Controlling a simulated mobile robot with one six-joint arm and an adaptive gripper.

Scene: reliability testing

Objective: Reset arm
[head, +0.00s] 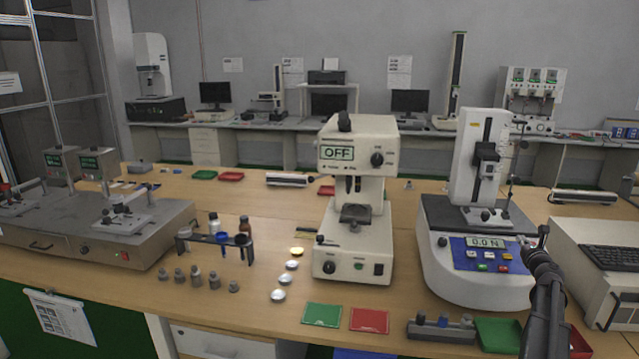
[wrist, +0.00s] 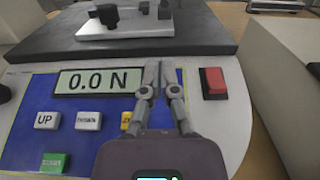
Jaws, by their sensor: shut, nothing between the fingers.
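My gripper (head: 523,243) reaches in from the lower right, over the front panel of the white force tester (head: 470,285). In the wrist view my gripper (wrist: 155,78) is shut and empty, its fingertips over the right part of the display (wrist: 95,82), which reads 0.0 N. The blue panel (wrist: 20,130) carries an UP button (wrist: 47,120), a second pale button (wrist: 88,121), a green button (wrist: 54,163) and a yellow button (wrist: 127,121) partly hidden by my fingers. A red switch (wrist: 214,82) stands right of the panel. I cannot tell whether the fingertips touch the panel.
A cream tester (head: 355,250) showing OFF stands left of the force tester. A pale cabinet with a keyboard (head: 610,257) stands close on the right. Green (head: 322,314) and red (head: 369,319) trays lie at the front edge.

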